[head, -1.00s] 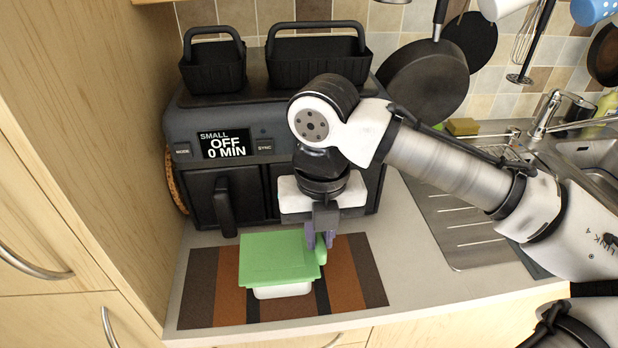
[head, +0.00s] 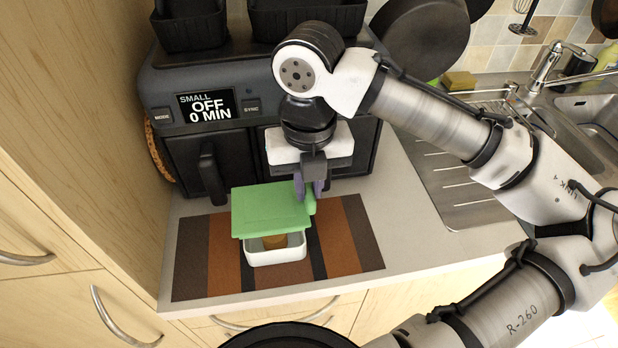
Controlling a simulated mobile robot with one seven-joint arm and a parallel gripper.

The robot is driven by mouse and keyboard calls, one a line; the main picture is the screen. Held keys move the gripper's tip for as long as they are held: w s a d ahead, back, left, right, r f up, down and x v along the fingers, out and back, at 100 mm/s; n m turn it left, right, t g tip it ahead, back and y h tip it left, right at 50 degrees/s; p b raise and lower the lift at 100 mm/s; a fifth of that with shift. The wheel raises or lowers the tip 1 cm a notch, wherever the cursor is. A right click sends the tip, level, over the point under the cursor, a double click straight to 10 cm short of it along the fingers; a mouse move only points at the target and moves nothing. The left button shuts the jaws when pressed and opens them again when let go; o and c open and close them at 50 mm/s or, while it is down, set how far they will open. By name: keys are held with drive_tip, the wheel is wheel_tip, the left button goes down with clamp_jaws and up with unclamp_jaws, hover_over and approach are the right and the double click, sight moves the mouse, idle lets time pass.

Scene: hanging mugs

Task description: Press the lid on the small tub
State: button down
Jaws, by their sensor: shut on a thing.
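The green lid (head: 268,209) is held level above the small white tub (head: 277,256). It covers the back part of the tub's opening in the head view. The tub's front stays uncovered, and something brown shows inside it. My gripper (head: 309,193) is shut on the tab at the lid's right edge. The lid appears raised off the tub's rim, set toward the back and left of it. Whether any part of the lid touches the rim is hidden.
The tub stands on a brown striped mat (head: 355,235) on the counter. A black air fryer (head: 190,160) stands just behind. A wooden cabinet side (head: 90,130) bounds the left. The steel drainer and sink (head: 455,190) lie to the right.

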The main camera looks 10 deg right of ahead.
wheel_tip(320, 180, down, 6)
drive_tip(key=b, duration=0.3)
drive_tip(key=shift+f, duration=0.45)
idle(2.2)
drive_tip(key=c, duration=1)
unclamp_jaws()
drive_tip(key=shift+c, duration=0.2)
wheel_tip(320, 180, up, 14)
drive_tip(key=shift+f, duration=0.1)
drive_tip(key=shift+s, duration=0.1)
